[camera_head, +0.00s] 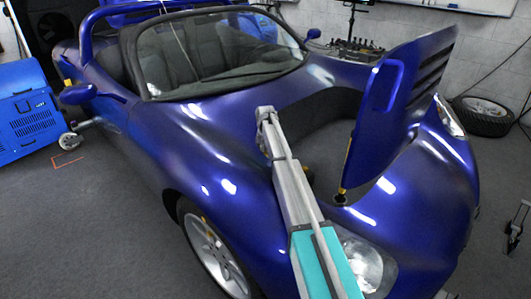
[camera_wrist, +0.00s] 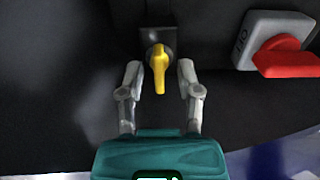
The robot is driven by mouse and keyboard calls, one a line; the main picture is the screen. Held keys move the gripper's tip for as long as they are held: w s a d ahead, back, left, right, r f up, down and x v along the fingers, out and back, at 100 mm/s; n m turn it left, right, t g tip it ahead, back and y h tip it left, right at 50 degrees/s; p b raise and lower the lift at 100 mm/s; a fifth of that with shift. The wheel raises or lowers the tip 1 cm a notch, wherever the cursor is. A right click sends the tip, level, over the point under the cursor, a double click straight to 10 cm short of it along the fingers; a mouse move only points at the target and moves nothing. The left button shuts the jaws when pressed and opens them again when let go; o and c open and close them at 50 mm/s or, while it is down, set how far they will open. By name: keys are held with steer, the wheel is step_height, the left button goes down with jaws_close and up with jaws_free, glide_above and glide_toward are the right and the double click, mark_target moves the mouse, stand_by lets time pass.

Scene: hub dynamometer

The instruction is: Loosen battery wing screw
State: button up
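The yellow wing screw (camera_wrist: 159,70) shows in the wrist view on a dark round mount, its wing pointing down toward my gripper. My gripper (camera_wrist: 160,76) has its two grey fingers spread, one on each side of the wing screw, with a visible gap on both sides. It does not appear to touch the screw. In the head view my arm (camera_head: 293,195) reaches over the blue car (camera_head: 215,130) to the open front compartment (camera_head: 325,135). My fingertips and the wing screw are hidden in that view.
A red switch handle (camera_wrist: 290,60) on a grey block (camera_wrist: 262,28) marked with letters sits right of the screw. The raised blue hood panel (camera_head: 400,110) stands right of my arm. A blue cabinet (camera_head: 28,110) is at the far left, and a loose wheel (camera_head: 483,115) lies at right.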

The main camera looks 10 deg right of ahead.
steer(key=shift+a+m, duration=0.1)
steer(key=shift+m, duration=0.4)
